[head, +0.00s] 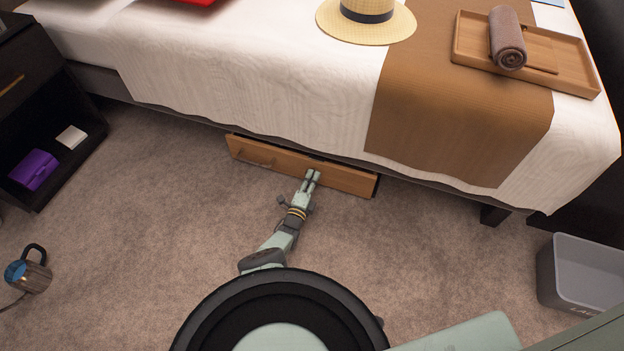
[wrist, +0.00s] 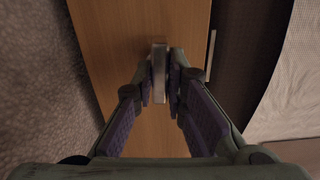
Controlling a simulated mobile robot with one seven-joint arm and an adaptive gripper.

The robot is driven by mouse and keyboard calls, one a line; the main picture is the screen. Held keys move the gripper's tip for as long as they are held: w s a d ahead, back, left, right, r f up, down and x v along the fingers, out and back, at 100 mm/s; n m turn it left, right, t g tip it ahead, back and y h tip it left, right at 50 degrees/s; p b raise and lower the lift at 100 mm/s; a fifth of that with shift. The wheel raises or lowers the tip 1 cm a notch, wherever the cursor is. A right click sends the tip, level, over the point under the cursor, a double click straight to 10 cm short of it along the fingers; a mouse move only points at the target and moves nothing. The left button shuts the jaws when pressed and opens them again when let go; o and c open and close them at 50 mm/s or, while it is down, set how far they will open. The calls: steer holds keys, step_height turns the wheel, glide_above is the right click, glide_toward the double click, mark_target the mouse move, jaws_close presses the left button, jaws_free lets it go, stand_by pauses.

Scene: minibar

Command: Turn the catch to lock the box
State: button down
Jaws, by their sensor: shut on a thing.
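A thin metal bar (wrist: 210,56) lies along the box's edge in the wrist view. The bed's white cover (head: 250,85) hangs just above the box. Carpet around my arm is clear.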

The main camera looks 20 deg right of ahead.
steer(key=shift+n, duration=0.4)
steer(key=c, duration=1.6)
jaws_free()
steer(key=v, duration=0.7)
steer(key=shift+s, duration=0.25)
steer(key=shift+a+r, duration=0.15)
